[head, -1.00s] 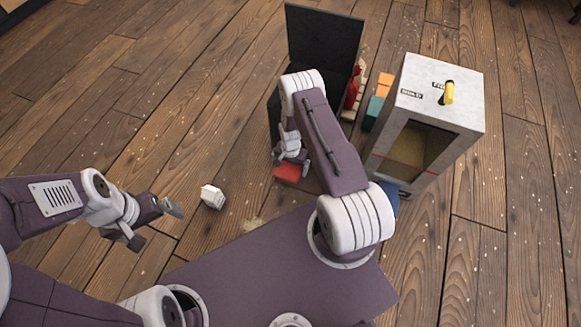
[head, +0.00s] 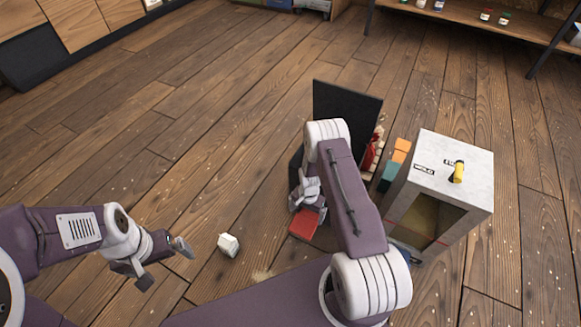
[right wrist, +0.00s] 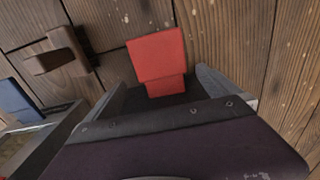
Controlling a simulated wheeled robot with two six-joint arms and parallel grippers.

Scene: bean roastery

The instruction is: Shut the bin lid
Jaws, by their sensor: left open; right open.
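A black flat panel (head: 346,118) stands upright behind my right arm in the head view; it looks like the raised bin lid. The dark body below it (head: 296,165) is mostly hidden by that arm. My right gripper (head: 309,195) is open in front of this dark body, just above a red block-like piece (head: 304,224). In the right wrist view the red piece (right wrist: 157,58) shows beyond the spread fingers (right wrist: 163,92), with no clear contact. My left gripper (head: 166,265) is open and empty over the floor at the left.
A pale grey box (head: 450,155) with a yellow knob (head: 458,172) and a dark front opening stands right of the panel. Orange (head: 401,150) and teal (head: 389,177) blocks and a red item (head: 371,153) lie between. A small white object (head: 228,245) sits on open floor.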

